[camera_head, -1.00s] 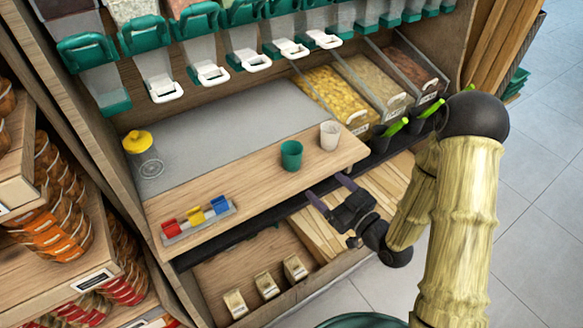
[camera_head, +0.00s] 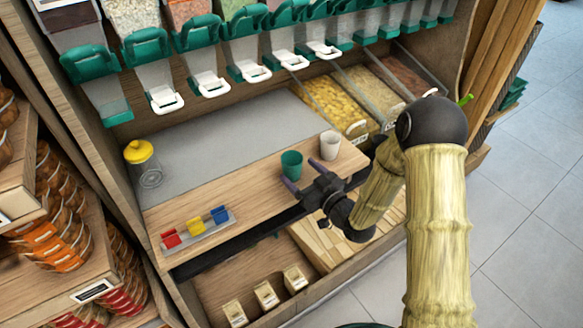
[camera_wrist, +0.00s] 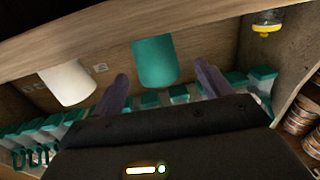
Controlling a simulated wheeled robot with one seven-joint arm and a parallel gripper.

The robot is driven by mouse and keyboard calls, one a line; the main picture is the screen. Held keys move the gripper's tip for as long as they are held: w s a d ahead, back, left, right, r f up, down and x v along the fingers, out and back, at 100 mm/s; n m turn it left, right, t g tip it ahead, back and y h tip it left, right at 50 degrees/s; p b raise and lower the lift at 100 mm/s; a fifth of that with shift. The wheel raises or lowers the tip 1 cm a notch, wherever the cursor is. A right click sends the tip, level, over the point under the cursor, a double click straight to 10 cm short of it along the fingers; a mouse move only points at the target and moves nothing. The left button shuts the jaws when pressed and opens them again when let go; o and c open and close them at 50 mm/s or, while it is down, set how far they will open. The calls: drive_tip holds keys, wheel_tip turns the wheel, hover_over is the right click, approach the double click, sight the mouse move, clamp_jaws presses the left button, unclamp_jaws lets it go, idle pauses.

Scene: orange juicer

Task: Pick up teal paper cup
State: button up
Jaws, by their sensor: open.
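The teal paper cup (camera_head: 291,164) stands upright on the front wooden strip of the shelf. It also shows in the wrist view (camera_wrist: 155,62), upside down in the picture, between my two fingers and beyond them. My gripper (camera_head: 302,174) is open and empty, just in front of the cup. In the head view one finger points to the cup's left side and the other to its right. The wrist view also shows my gripper (camera_wrist: 160,83) with its fingers spread wider than the cup. I cannot tell whether a finger touches it.
A white cup (camera_head: 330,145) stands close to the right of the teal cup. A holder with red, yellow and blue clips (camera_head: 197,228) sits to the left. Dispensers (camera_head: 208,86) hang above. The grey shelf surface (camera_head: 225,130) is clear.

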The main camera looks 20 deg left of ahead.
sight(286, 157)
drive_tip(key=shift+x, duration=0.8)
drive_tip(key=shift+a, duration=0.1)
drive_tip(key=x, duration=0.5)
drive_tip(key=shift+w, duration=0.2)
drive_tip(key=c, duration=1)
